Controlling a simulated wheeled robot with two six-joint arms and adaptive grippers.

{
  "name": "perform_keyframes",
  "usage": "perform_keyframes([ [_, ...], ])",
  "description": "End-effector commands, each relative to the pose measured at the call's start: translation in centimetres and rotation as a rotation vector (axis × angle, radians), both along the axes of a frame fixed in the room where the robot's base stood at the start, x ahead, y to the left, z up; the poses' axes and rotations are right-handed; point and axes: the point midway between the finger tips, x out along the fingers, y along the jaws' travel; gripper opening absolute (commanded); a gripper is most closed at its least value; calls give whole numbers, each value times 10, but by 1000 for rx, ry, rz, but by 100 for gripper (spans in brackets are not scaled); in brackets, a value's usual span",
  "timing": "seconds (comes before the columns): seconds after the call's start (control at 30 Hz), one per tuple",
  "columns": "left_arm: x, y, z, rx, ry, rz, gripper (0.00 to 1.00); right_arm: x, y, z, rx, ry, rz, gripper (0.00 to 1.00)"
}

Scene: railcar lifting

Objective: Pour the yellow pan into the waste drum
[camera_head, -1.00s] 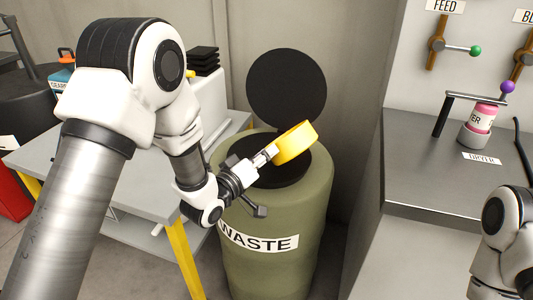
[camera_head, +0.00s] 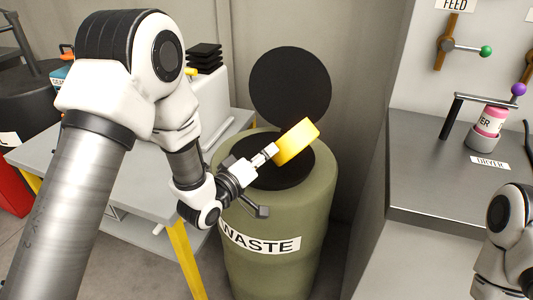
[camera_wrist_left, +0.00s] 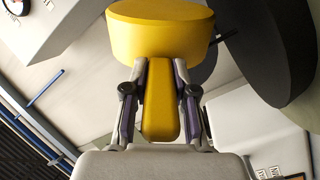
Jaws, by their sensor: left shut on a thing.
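The yellow pan (camera_head: 297,142) is tilted steeply above the open mouth of the green waste drum (camera_head: 275,215). My left gripper (camera_head: 268,153) is shut on the pan's handle; in the left wrist view the yellow handle (camera_wrist_left: 160,100) sits between the two fingers, with the pan's round body (camera_wrist_left: 160,35) beyond. The drum has a black opening (camera_head: 285,172) and a raised black lid (camera_head: 290,88) behind it. The inside of the pan is not visible. My right gripper is out of view; only part of that arm shows at the lower right.
A grey table (camera_head: 105,185) with yellow legs stands left of the drum. Valves (camera_head: 450,45) are on the wall above.

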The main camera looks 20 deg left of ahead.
Motion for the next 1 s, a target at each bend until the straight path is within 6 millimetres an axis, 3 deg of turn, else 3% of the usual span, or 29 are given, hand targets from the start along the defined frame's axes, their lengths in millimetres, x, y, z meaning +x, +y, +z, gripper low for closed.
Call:
perform_keyframes([
  [0.4, -8, 2, 1, -55, 19, 0, 0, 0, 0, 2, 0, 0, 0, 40],
  [1.0, -1, 19, 1, -184, 64, 14, 0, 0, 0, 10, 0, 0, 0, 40],
])
